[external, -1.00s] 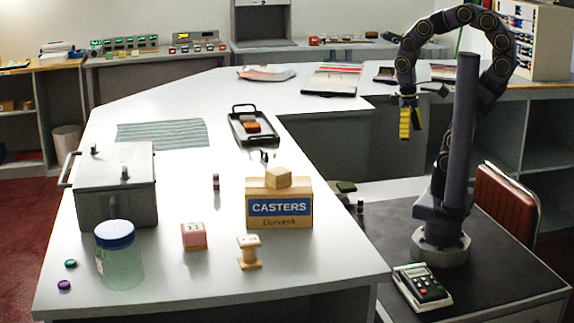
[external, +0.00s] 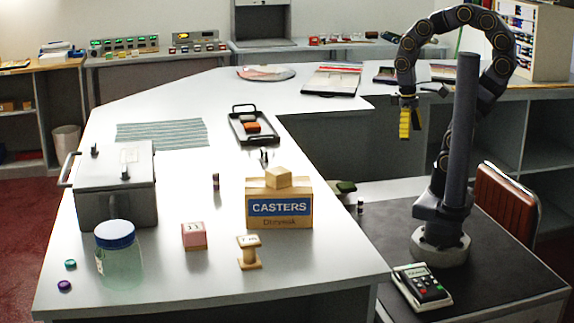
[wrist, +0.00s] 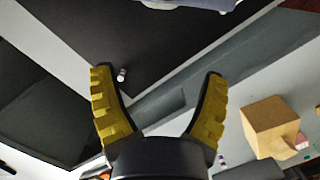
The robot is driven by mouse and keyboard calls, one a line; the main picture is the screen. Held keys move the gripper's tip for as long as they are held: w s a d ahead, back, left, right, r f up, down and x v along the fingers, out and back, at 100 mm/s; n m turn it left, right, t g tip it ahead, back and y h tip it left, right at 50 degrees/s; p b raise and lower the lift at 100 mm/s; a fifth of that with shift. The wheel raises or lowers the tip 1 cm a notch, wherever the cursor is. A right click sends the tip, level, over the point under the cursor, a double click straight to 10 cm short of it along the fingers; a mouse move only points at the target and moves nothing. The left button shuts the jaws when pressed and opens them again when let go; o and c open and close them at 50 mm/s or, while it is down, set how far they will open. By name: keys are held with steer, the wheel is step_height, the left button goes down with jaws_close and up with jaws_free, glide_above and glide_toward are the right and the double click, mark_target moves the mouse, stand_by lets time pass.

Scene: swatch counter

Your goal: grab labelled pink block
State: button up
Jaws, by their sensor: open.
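The pink block (external: 194,236) stands on the white counter in the external view, left of the casters box. My gripper (external: 405,123) hangs in the air to the right of the counter, well away from the block. In the wrist view my gripper (wrist: 158,100) has its two yellow ribbed fingers spread apart with nothing between them.
The casters box (external: 297,207) with a wooden cube (external: 278,177) on top stands right of the block. A grey metal box (external: 112,190) and a black tray (external: 240,136) stand farther back.

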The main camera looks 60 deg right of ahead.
steer(key=shift+o, duration=1)
